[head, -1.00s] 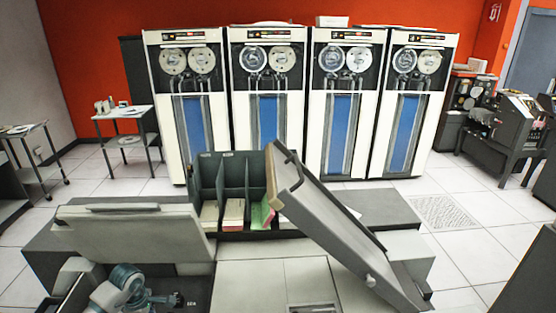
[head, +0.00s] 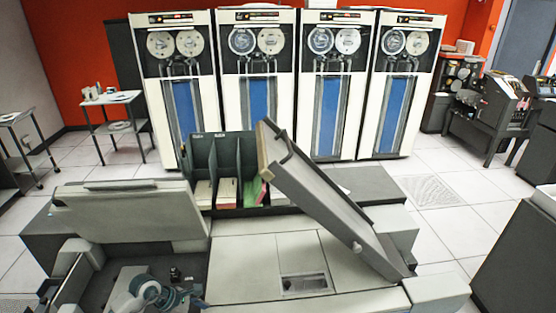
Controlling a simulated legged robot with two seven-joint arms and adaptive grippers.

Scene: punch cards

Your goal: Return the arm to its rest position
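A grey and teal jointed part (head: 150,292) shows at the lower left of the head view, and it looks like my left arm. It is low over the open bay of the grey card machine, below the raised grey lid (head: 130,215). Its dark end is small and lies against dark machine parts, so I cannot make out the fingers or whether they hold anything. My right arm and gripper do not show.
A card rack (head: 226,160) with several card stacks stands behind the machine. A long grey tray (head: 325,195) slopes down to the right. The machine's flat top (head: 262,255) is clear. Tall tape cabinets (head: 256,90) line the back; tiled floor is open at right.

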